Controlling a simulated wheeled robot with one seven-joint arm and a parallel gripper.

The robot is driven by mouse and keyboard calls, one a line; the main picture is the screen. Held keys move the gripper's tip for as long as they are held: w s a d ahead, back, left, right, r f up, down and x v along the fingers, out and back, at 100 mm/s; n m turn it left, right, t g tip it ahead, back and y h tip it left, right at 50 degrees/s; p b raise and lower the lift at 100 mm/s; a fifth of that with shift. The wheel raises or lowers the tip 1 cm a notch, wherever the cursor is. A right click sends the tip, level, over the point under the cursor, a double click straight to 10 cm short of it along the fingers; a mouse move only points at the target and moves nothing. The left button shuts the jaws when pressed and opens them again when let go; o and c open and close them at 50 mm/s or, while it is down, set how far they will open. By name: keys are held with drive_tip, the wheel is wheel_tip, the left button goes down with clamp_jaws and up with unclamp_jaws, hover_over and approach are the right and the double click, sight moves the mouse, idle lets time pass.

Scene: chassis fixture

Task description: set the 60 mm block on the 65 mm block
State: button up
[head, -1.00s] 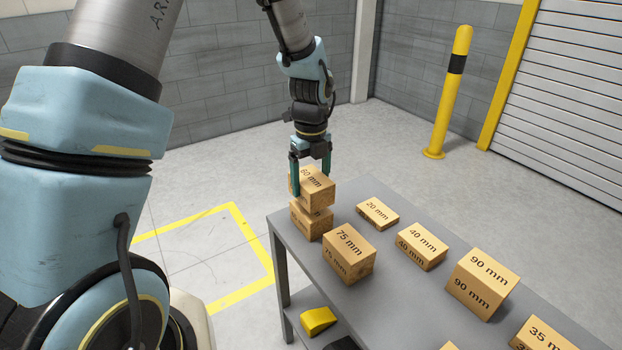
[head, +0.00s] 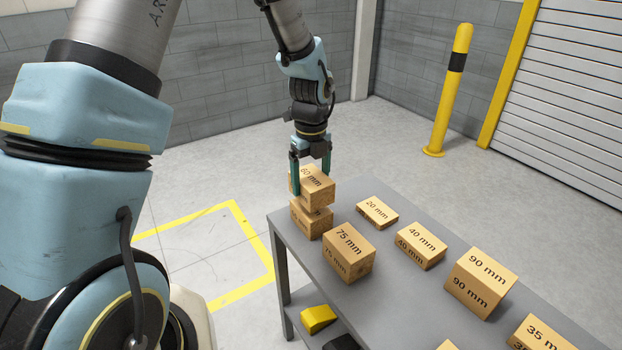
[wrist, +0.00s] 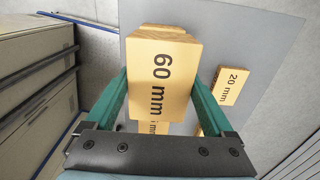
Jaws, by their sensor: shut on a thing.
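The wooden 60 mm block (head: 317,187) is between the fingers of my gripper (head: 311,178), which is shut on it. In the wrist view the block (wrist: 158,85) fills the space between the green fingers, its label facing the camera. Directly below it in the head view is another wooden block (head: 312,226) at the table's far left corner. Its label is mostly hidden, so I cannot read it as 65 mm. An edge of a block (wrist: 163,28) shows past the held block in the wrist view. I cannot tell whether the two blocks touch.
The 75 mm block (head: 349,254) stands close in front of the stack. The 20 mm (head: 378,212), 40 mm (head: 421,246), 90 mm (head: 481,284) and 35 mm (head: 541,335) blocks stand to the right on the grey table (head: 395,290). A yellow object (head: 318,319) lies on the lower shelf.

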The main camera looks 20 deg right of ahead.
drive_tip(key=shift+f, duration=0.15)
idle(0.5)
drive_tip(key=shift+f+b, duration=0.6)
drive_tip(key=shift+f, duration=0.65)
drive_tip(key=o, duration=1.3)
drive_tip(key=shift+r, duration=0.15)
wheel_tip(320, 180, up, 8)
drive_tip(key=p, duration=0.7)
